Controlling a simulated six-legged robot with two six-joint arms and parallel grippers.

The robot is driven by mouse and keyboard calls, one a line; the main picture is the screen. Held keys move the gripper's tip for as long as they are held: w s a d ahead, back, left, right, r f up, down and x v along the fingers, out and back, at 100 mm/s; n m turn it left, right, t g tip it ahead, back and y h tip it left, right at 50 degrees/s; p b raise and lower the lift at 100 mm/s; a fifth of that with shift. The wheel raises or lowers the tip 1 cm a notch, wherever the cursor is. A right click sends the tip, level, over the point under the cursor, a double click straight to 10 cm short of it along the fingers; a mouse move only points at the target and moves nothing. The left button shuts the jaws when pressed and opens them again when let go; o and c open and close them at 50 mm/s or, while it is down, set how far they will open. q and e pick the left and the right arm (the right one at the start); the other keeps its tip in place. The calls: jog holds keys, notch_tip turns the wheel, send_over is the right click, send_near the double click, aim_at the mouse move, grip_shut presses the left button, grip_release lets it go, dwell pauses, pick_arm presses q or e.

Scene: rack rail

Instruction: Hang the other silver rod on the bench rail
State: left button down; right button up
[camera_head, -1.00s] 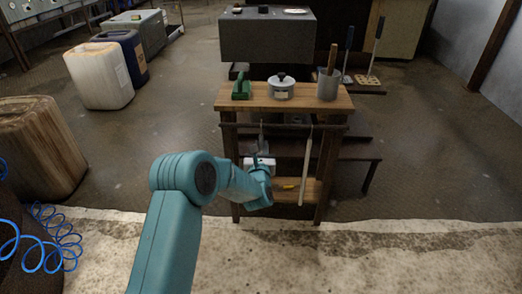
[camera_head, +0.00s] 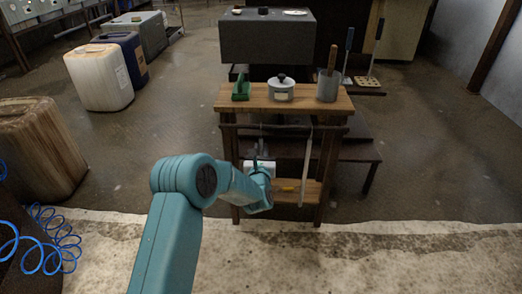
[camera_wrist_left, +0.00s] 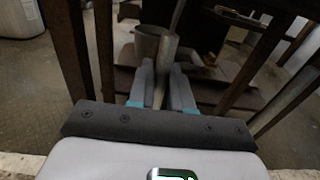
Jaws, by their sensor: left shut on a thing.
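The wooden bench (camera_head: 228,101) stands ahead, with a dark rail (camera_head: 285,127) across its front below the top. One silver rod (camera_head: 306,165) hangs upright from the rail's right part. My left gripper (camera_head: 258,162) is in front of the bench's left half, below the rail. In the left wrist view, my left gripper (camera_wrist_left: 163,88) is shut on a grey silver rod (camera_wrist_left: 160,68) between its two fingers. In the head view, the held rod is thin and dim, and I cannot tell if it touches the rail. My right gripper is not in view.
On the bench top are a green tool (camera_head: 241,91), a lidded pot (camera_head: 280,90) and a grey cup (camera_head: 327,87). A grey cabinet (camera_head: 266,37) stands behind. The floor left of the bench is open.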

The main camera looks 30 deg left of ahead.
pick_arm(q)
jog(key=c, duration=1)
grip_release()
jog(key=shift+o, duration=0.2)
jog(key=shift+s+d, duration=0.25)
jog(key=shift+s, duration=0.05)
jog(key=p+v, duration=0.4)
jog(key=v, duration=1.1)
jog(key=shift+s+d, duration=0.15)
jog(key=shift+s, duration=0.1)
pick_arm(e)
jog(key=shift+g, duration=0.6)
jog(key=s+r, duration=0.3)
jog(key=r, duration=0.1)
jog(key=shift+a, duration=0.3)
